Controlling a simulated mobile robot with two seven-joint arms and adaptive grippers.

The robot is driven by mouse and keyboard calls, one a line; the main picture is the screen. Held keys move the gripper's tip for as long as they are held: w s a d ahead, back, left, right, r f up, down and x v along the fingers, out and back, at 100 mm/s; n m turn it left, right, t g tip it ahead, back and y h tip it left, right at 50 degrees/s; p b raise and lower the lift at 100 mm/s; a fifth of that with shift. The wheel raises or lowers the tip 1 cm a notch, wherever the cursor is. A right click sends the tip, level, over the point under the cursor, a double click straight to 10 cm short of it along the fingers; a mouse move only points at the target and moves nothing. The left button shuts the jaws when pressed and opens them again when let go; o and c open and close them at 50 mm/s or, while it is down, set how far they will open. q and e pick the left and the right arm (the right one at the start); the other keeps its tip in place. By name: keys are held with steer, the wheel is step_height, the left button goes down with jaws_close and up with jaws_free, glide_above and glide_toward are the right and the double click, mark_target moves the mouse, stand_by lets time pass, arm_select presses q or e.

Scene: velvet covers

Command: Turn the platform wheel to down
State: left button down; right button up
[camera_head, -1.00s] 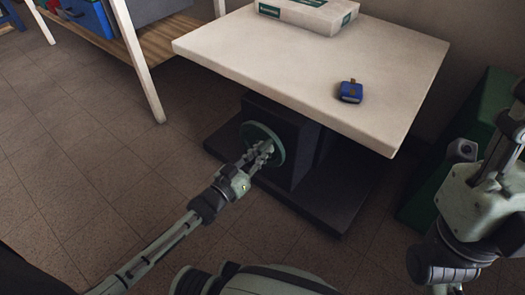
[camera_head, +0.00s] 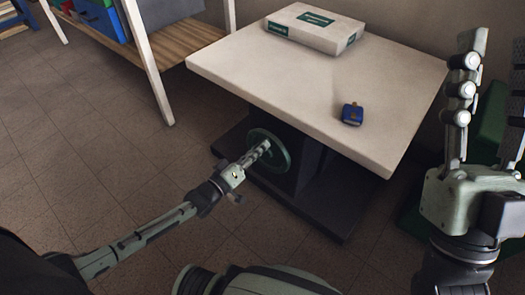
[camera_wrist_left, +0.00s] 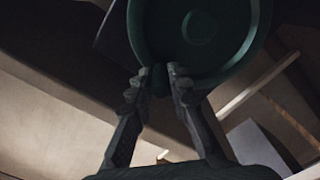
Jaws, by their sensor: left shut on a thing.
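The platform wheel (camera_head: 284,158) is a round dark green wheel on the dark pedestal under the white platform top (camera_head: 300,85). My left gripper (camera_head: 263,148) is at the wheel's face in the head view. In the left wrist view the wheel (camera_wrist_left: 215,30) fills the top, and my left gripper's fingers (camera_wrist_left: 160,82) are shut on a small green handle (camera_wrist_left: 158,80) at the wheel's lower rim. My right gripper (camera_head: 470,55) is raised at the right, beside the platform, with nothing seen in it.
A white box with green labels (camera_head: 313,28) and a small blue object (camera_head: 352,114) lie on the platform top. A shelf with a wooden board (camera_head: 190,52) and blue bins stands at the left. A green object (camera_head: 488,120) is behind my right gripper. Floor at the left is clear.

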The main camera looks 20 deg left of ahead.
arm_select(q)
steer(key=shift+w+a+r+n, duration=0.4)
steer(key=shift+a+n, duration=0.2)
steer(key=shift+n, duration=0.1)
steer(key=shift+a, duration=0.1)
steer(key=c, duration=1.8)
jaws_free()
steer(key=o, duration=0.4)
steer(key=shift+s+f, duration=0.1)
steer(key=shift+f, duration=0.1)
steer(key=shift+s, duration=0.1)
steer(key=shift+s, duration=0.2)
steer(key=v, duration=1.1)
steer(key=shift+s, duration=0.25)
